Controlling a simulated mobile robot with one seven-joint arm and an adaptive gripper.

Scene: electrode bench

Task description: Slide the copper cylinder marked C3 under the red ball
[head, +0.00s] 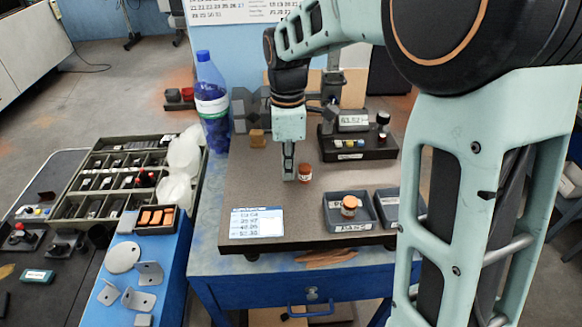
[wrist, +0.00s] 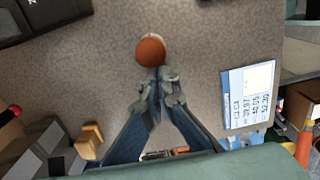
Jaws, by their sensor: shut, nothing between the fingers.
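A copper cylinder (head: 305,172) stands on the dark grey board, just right of my fingertips; its mark is not legible. In the wrist view it is a round copper-brown top (wrist: 151,50), just ahead of the tips. My gripper (head: 289,177) points down at the board, with its fingers shut and empty. In the wrist view the closed fingertips (wrist: 158,80) are beside the cylinder; whether they touch it, I cannot tell. A second copper cylinder (head: 349,204) stands in a small grey tray. A small red round thing (wrist: 14,109) shows at the left edge of the wrist view; I cannot confirm it is the red ball.
The grey tray (head: 364,226) is at the board's front right. A black instrument with a display (head: 353,121) stands at the back right. A white label card (head: 257,222) lies front left, and a wooden block (head: 257,139) back left. The board's middle is mostly clear.

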